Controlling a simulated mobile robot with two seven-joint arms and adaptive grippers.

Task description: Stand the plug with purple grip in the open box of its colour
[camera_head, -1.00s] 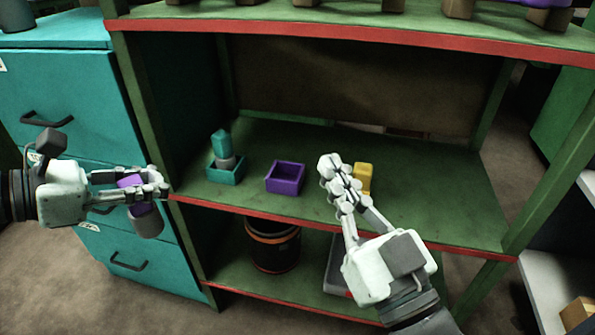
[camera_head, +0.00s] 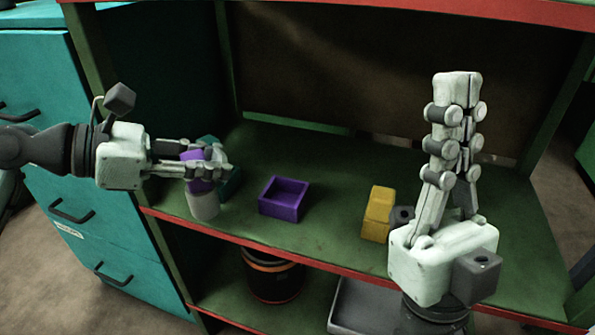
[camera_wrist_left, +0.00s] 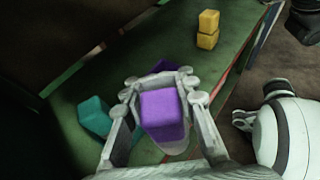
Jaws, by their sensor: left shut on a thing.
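The plug with purple grip (camera_head: 195,180) has a grey lower part (camera_head: 203,205). My left gripper (camera_head: 215,160) is shut on its purple grip and holds it upright at the shelf's left front edge. The grip also shows between the fingers in the left wrist view (camera_wrist_left: 160,108). The open purple box (camera_head: 284,199) sits empty on the shelf, right of the held plug. In the left wrist view the box (camera_wrist_left: 166,66) is partly hidden behind the grip. My right gripper (camera_head: 463,100) points up at the right, its fingers together and nothing seen between them.
A teal plug and box (camera_head: 229,182) stand behind my left gripper, mostly hidden; teal also shows in the left wrist view (camera_wrist_left: 95,115). A yellow piece (camera_head: 378,213) stands near my right gripper. The green shelf (camera_head: 330,165) has a red front edge and free room behind the purple box.

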